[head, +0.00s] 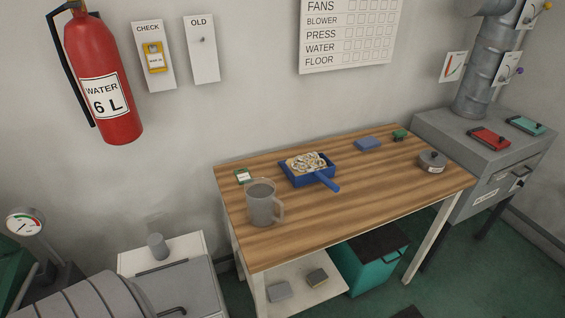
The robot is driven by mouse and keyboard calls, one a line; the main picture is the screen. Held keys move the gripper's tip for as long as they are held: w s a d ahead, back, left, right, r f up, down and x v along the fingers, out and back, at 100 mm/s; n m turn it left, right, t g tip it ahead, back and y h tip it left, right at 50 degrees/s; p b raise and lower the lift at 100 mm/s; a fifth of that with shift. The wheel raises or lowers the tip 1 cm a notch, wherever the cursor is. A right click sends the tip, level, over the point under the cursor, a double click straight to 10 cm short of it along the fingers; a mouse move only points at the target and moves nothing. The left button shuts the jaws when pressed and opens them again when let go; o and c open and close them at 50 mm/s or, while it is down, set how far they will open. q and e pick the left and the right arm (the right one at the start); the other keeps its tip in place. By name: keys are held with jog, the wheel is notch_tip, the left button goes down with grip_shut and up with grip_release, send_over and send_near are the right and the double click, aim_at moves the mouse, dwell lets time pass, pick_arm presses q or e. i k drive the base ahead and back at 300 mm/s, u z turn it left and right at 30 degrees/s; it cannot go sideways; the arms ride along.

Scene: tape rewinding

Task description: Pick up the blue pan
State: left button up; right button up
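The blue pan (325,181) sits on the wooden table (350,208), near the middle of its back half. It is a shallow square pan filled with pale, curled pieces (306,162). Its blue handle (327,184) points toward the front right. Neither of my grippers shows in the head view.
A blue block (368,143), a small green item (400,135) and a round metal tin (432,162) lie to the right. The table's front middle is clear.

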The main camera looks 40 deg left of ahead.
aim_at(304, 170)
jog(key=u, duration=0.95)
jog(key=i, duration=0.9)
jog(key=u, duration=0.85)
